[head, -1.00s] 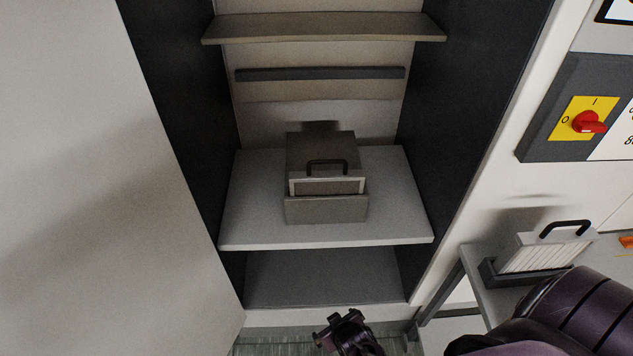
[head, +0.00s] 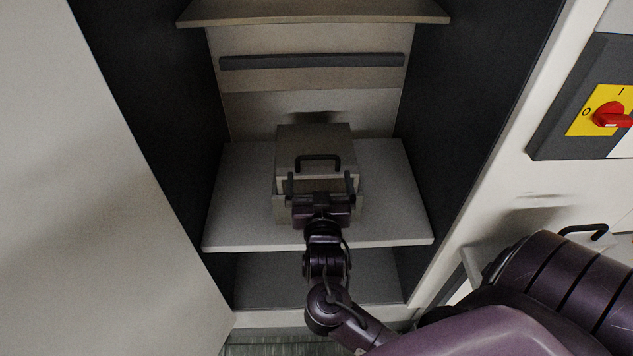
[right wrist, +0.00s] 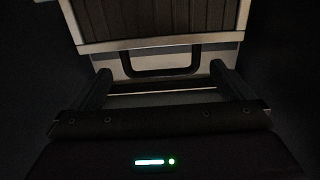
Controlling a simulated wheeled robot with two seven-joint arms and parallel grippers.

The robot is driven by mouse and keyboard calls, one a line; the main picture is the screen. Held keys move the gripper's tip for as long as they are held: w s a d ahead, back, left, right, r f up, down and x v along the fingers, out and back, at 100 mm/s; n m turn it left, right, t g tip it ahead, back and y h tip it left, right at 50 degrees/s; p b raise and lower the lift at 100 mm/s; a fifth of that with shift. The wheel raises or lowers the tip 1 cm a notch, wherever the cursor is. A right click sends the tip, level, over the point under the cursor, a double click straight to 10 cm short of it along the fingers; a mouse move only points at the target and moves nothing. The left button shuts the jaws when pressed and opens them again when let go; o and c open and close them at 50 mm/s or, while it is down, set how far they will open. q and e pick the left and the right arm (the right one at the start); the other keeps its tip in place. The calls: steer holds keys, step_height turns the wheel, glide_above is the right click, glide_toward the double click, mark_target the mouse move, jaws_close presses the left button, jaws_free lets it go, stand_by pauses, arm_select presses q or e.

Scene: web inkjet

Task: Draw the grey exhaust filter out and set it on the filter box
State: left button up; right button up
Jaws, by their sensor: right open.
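The grey exhaust filter (head: 312,140) stands in a low grey holder (head: 345,210) on the cabinet shelf. Its black handle (head: 318,158) faces me. In the right wrist view its dark pleats and pale frame (right wrist: 155,45) fill the top, with the handle (right wrist: 160,72) below them. My right gripper (head: 320,184) is open and empty in front of the filter. Its fingers lie to either side of the handle, which appears slightly beyond the fingertips. The gripper hides part of the filter's lower front and the holder. I cannot pick out the filter box for certain. My left gripper is not in view.
The pale shelf (head: 385,215) has free room on both sides. Dark cabinet walls flank it, and an upper shelf (head: 315,14) hangs above. A red switch (head: 610,115) is at right. Another black handle (head: 585,230) shows behind my right arm.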

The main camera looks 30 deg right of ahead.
mark_target(317, 158)
steer(key=shift+w+d+r, duration=0.15)
steer(key=shift+w+d, duration=0.05)
steer(key=shift+w, duration=0.2)
steer(key=p+x, duration=0.1)
steer(key=x, duration=0.5)
steer(key=shift+w+d, duration=0.1)
steer(key=shift+w, duration=0.15)
steer(key=c, duration=0.8)
steer(key=shift+r+p, duration=5.75)
steer(key=shift+r, duration=0.2)
